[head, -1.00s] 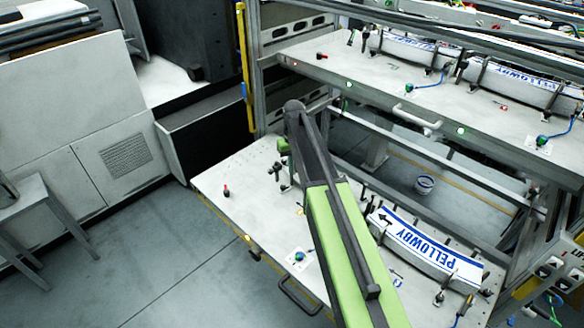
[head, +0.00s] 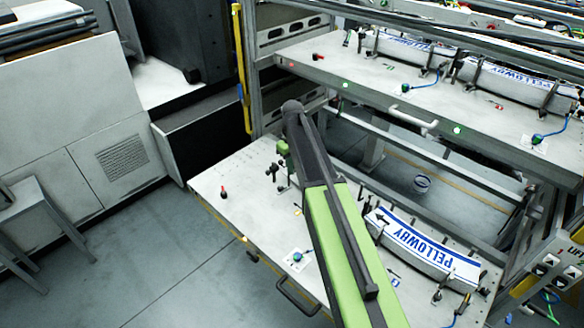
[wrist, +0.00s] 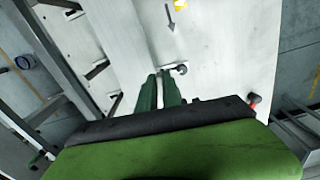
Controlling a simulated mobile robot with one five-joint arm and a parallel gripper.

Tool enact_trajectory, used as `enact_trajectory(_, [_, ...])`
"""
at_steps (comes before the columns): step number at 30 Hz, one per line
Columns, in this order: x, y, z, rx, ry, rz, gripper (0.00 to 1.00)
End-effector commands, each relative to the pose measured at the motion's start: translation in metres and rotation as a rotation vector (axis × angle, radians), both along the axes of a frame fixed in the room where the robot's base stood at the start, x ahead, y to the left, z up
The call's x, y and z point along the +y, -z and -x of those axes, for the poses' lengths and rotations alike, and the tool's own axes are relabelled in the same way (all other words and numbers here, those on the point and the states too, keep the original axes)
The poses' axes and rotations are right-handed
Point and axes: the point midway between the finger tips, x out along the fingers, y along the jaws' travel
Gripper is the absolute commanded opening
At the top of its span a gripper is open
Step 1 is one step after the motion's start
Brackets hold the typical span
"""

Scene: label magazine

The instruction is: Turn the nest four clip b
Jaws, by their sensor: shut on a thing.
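In the wrist view, the two dark green fingers of my gripper (wrist: 163,78) are close together over the pale shelf. Their tips are at a small dark clip (wrist: 181,69) with a rounded end, which sticks out to the right of them. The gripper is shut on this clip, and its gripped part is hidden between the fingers. In the head view, my arm hides much of the gripper. Small dark clips (head: 271,171) stand on the lower shelf (head: 222,205) beside it. I cannot read which nest or letter the held clip has.
A curved PELLOWBY label stack (head: 425,250) lies on the lower shelf right of my arm. A red-topped knob (head: 223,191) and a blue-green knob (head: 297,257) stand on that shelf. The upper shelf (head: 330,68) overhangs behind.

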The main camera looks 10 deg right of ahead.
Motion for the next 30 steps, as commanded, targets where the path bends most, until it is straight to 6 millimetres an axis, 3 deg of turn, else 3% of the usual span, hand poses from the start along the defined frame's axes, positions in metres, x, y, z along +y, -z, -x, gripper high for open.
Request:
enact_trajectory(4, [0.001, 0.000, 0.000, 0.000, -0.002, 0.000, 0.00])
enact_trajectory(6, [0.001, 0.000, 0.000, 0.000, -0.002, 0.000, 0.15])
enact_trajectory(10, [0.001, 0.000, 0.000, 0.000, -0.002, 0.000, 0.31])
enact_trajectory(22, [0.001, -0.007, 0.000, 0.000, -0.001, 0.000, 0.31])
enact_trajectory(30, [0.001, -0.051, 0.000, 0.000, -0.001, 0.000, 0.31])
